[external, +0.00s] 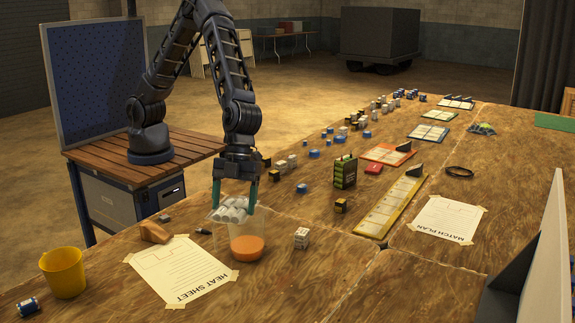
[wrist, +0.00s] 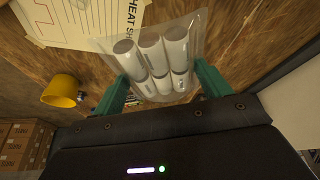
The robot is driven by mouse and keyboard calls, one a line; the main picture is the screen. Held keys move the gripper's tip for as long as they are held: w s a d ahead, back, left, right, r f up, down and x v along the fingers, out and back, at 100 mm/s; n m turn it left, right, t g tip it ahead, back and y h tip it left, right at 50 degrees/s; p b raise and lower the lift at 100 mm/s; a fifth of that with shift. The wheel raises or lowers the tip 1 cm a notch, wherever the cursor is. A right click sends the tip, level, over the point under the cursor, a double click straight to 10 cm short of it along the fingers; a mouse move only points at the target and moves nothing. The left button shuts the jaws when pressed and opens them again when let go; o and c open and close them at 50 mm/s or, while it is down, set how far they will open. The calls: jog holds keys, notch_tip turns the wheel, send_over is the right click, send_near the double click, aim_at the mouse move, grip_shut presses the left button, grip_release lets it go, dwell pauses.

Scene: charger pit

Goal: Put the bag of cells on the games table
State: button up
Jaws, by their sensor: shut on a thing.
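The bag of cells (external: 231,211) is a clear bag with several white-grey cylinders. My gripper (external: 234,198), with green fingers, is shut on it. In the wrist view the bag (wrist: 155,58) lies between the two fingers (wrist: 160,88), with its cells side by side. In the external view the bag overlaps the upper left of a clear cup (external: 247,246) with orange contents; I cannot tell whether they touch. The large wooden table (external: 300,285) is below, covered with game pieces and boards; no label marks it as the games table.
Dice, a dark green box (external: 345,171) and boards spread farther back. Bare wood shows at front centre.

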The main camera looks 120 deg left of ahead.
jog(key=w+a+n+t, duration=0.1)
jog(key=w+a+n, duration=0.15)
jog(key=a, duration=0.85)
jog(key=w+a+n, duration=0.1)
jog(key=w+a, duration=0.2)
jog(key=a, duration=0.8)
jog(key=n+t+y, duration=0.2)
jog(key=n+y, duration=0.2)
jog(key=n, duration=0.7)
send_over(332, 168)
jog(key=s, duration=0.1)
jog(key=f, duration=1.9)
jog(key=shift+s+a+f, duration=0.1)
jog(key=shift+s+f, duration=0.15)
jog(key=shift+f, duration=0.1)
jog(key=shift+f, duration=0.15)
jog(key=o, duration=1.2)
jog(key=shift+o, duration=0.2)
